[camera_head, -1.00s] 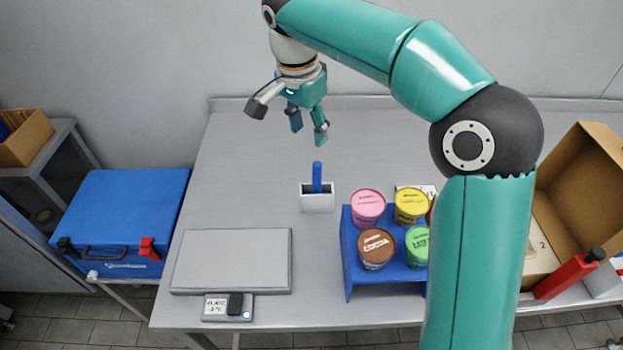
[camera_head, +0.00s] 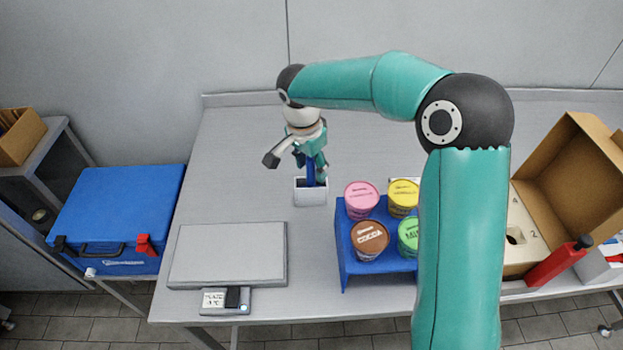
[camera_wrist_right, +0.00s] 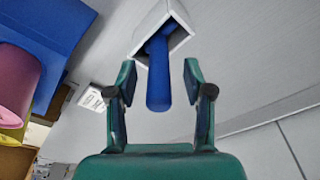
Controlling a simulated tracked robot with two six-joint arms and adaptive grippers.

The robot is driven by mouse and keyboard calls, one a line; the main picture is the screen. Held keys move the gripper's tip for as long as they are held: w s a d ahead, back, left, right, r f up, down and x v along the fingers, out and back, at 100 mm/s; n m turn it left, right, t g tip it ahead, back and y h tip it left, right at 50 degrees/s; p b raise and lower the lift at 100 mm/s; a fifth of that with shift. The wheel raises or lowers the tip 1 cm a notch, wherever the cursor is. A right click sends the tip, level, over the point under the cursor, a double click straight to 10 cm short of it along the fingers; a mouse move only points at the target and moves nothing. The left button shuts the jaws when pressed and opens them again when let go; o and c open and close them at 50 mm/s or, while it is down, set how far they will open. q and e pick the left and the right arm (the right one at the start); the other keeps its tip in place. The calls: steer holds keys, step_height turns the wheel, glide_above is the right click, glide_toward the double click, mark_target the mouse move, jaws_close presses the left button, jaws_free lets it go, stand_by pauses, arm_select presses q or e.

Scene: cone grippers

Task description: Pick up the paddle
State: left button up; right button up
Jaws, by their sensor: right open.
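The blue paddle (camera_head: 310,172) stands handle up in a small white holder (camera_head: 311,194) on the steel table. In the right wrist view the paddle's handle (camera_wrist_right: 158,78) sticks out of the white holder (camera_wrist_right: 163,30) and lies between the two fingers of my right gripper (camera_wrist_right: 159,92). The fingers are spread, with a gap on each side of the handle. In the head view my right gripper (camera_head: 312,165) is lowered over the handle and partly hides it. The paddle's lower end is hidden in the holder. My left gripper is not in view.
A blue rack (camera_head: 354,268) with several ice cream tubs stands right of the holder. A grey cold plate (camera_head: 228,256) lies at front left. A cardboard box (camera_head: 560,175) and a red bottle (camera_head: 558,264) are at the right. A blue cooler (camera_head: 122,212) stands left of the table.

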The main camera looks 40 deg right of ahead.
steer(key=shift+d+f, duration=0.1)
steer(key=shift+f, duration=0.65)
jaws_close()
steer(key=shift+r, duration=0.1)
